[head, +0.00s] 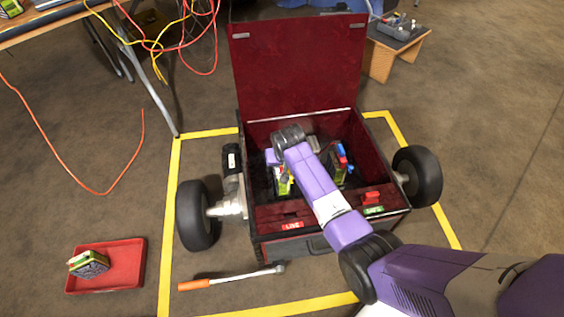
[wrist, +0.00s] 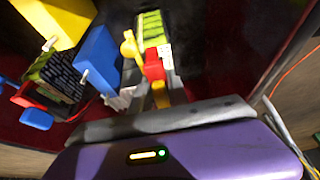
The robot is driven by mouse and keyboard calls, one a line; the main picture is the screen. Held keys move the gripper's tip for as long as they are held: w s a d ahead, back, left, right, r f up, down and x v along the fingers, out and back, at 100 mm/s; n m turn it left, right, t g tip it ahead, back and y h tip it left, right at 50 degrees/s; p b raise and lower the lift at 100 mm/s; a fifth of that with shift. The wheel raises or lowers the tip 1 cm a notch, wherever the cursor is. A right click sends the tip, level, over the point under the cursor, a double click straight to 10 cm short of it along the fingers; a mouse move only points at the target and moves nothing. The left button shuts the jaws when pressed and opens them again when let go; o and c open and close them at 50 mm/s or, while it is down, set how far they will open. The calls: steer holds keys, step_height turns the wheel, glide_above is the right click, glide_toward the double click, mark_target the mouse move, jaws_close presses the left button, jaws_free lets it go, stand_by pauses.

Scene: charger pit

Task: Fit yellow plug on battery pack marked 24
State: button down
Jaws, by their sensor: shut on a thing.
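My gripper (wrist: 148,92) reaches down into the dark red box and is shut on a small yellow piece (wrist: 160,95), which looks like the yellow plug. A battery pack (wrist: 151,27) with a green label lies just beyond the jaws. A red block (wrist: 153,66) and a yellow knob-like part (wrist: 128,45) sit at its near end. I cannot tell whether the held piece touches the pack. A second pack (wrist: 58,72) lies to the left in the wrist view. No number is readable. In the head view my arm hides most of the jaws.
A blue block (wrist: 97,60) and a larger yellow block (wrist: 62,18), each with a metal pin, are close to the jaws. The box (head: 375,222) has its lid (head: 298,70) raised. A red tray (head: 128,265) with another pack (head: 88,264) and an orange-handled tool (head: 230,279) lie on the floor.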

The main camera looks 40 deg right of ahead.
steer(key=c, duration=1.2)
jaws_free()
steer(key=shift+s+d, duration=0.1)
steer(key=shift+f, duration=0.1)
steer(key=shift+p+v, duration=2.25)
steer(key=shift+v, duration=1.75)
steer(key=shift+w, duration=0.25)
